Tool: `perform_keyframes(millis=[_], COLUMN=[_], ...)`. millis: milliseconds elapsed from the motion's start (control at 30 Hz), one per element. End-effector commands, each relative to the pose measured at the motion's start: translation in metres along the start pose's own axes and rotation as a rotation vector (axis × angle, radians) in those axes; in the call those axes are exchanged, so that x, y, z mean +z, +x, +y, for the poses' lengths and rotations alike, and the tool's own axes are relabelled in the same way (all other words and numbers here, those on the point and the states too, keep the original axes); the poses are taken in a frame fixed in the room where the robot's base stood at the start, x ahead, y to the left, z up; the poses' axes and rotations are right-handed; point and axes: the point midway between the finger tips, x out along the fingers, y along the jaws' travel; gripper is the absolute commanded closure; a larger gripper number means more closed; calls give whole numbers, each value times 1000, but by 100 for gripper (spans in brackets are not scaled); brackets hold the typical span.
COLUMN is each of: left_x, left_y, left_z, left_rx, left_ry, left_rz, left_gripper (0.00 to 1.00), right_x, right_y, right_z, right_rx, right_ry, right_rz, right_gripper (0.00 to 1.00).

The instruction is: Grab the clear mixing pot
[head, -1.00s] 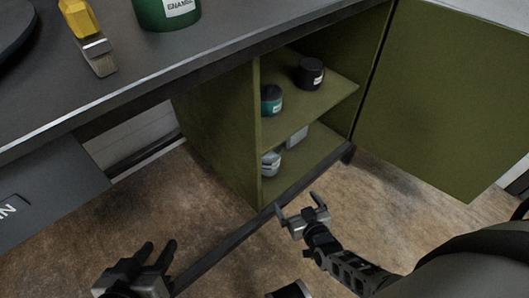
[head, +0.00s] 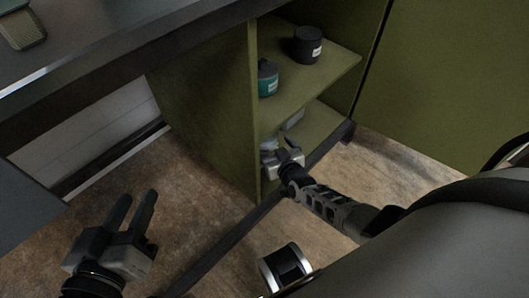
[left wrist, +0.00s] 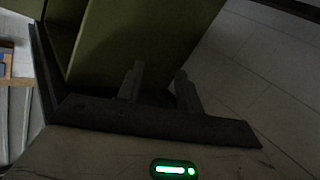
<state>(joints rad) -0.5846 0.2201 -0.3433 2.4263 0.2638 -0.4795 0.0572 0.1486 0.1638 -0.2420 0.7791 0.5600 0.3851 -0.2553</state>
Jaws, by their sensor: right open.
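The clear mixing pot (head: 268,145) stands on the cabinet's lower shelf near its left wall, in the head view. It is mostly hidden behind my right gripper (head: 276,151), which is open at the front of that shelf. I cannot tell whether the fingers touch the pot or stand around it. My left gripper (head: 138,194) is open and empty above the floor, left of the cabinet. Its two spread fingers also show in the left wrist view (left wrist: 158,69); the pot does not show there.
The upper shelf (head: 320,67) holds a dark jar (head: 307,44) and a teal-labelled jar (head: 267,78). A grey block-like item (head: 294,119) lies deeper on the lower shelf. The open green door (head: 450,110) stands at right. A dark tabletop (head: 120,45) overhangs at upper left.

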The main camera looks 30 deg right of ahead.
Motion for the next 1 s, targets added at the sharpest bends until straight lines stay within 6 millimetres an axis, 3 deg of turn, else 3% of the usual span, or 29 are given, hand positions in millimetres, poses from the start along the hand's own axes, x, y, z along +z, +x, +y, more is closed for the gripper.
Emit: perform_keyframes(millis=[167, 333, 500, 800, 867, 1000], left_x=[-1, -2, -15, -23, -23, -23], left_y=[2, 4, 6, 5, 5, 5], left_z=[2, 6, 10, 12, 12, 12], left_rx=[20, 67, 109, 119, 119, 119], left_ry=[-36, -109, -122, -121, -121, -120], left_rz=[25, 80, 162, 188, 188, 188], left_gripper=[64, 64, 64, 64, 64, 64], right_x=[1, 4, 3, -1, -1, -1], right_y=[12, 36, 56, 60, 60, 60], right_z=[1, 6, 7, 7, 7, 7], right_rx=[0, 1, 0, 0, 0, 0], right_ry=[-1, -1, -1, 0, 0, 0], right_rz=[-1, 2, 1, -1, -1, -1], right_gripper=[0, 0, 0, 0, 14, 53])
